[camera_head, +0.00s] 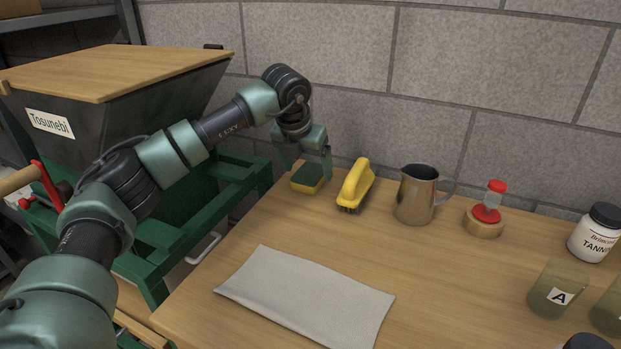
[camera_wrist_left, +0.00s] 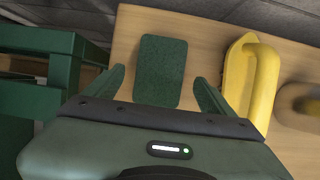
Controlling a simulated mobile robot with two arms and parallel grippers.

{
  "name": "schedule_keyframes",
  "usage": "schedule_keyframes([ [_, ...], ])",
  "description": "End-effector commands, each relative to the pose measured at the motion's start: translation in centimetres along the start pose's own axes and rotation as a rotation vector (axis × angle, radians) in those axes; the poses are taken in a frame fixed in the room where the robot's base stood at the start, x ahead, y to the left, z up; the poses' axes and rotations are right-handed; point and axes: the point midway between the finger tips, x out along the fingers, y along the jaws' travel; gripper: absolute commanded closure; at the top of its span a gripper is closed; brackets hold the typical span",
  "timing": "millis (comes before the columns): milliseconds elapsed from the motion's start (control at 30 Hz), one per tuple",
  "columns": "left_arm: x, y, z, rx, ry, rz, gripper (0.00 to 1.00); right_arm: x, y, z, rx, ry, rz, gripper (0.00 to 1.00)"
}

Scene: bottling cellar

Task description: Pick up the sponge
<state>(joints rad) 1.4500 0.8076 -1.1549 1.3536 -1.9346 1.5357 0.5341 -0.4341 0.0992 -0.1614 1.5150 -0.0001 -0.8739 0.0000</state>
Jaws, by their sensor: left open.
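The sponge (camera_head: 308,179) lies flat near the back left of the wooden table, with a dark green top and a yellow lower part. In the left wrist view its green top (camera_wrist_left: 162,70) shows between the two fingers, with a gap on each side. My left gripper (camera_head: 306,166) is open and empty, pointing down at the sponge from just above. The left wrist view shows its fingers (camera_wrist_left: 160,92) spread on either side of the sponge's near end. My right gripper is in neither view.
A yellow-handled brush (camera_head: 357,184) stands close to the sponge's right. Beyond it are a metal jug (camera_head: 414,196) and a red-capped vial on a wooden stand (camera_head: 484,221). A grey cloth (camera_head: 306,295) lies in front. A green-framed hopper (camera_head: 172,110) stands left of the table.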

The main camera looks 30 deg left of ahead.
Motion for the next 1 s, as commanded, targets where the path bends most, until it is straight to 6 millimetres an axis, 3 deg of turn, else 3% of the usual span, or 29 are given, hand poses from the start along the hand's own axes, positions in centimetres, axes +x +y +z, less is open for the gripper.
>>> schedule_keyframes([
  [167, 2.1, 0.1, -0.1, -0.001, 0.0, 0.001, 0.15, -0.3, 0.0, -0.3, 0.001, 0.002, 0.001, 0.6],
  [433, 2.4, 0.1, 0.0, -0.001, -0.001, 0.0, 0.15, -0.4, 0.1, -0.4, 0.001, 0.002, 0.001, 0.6],
  [667, 2.4, 0.1, 0.0, -0.001, -0.001, 0.0, 0.79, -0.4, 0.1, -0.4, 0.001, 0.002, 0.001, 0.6],
  [1000, 1.5, 0.1, 0.4, -0.001, -0.003, -0.001, 0.79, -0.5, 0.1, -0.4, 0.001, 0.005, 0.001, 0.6],
])
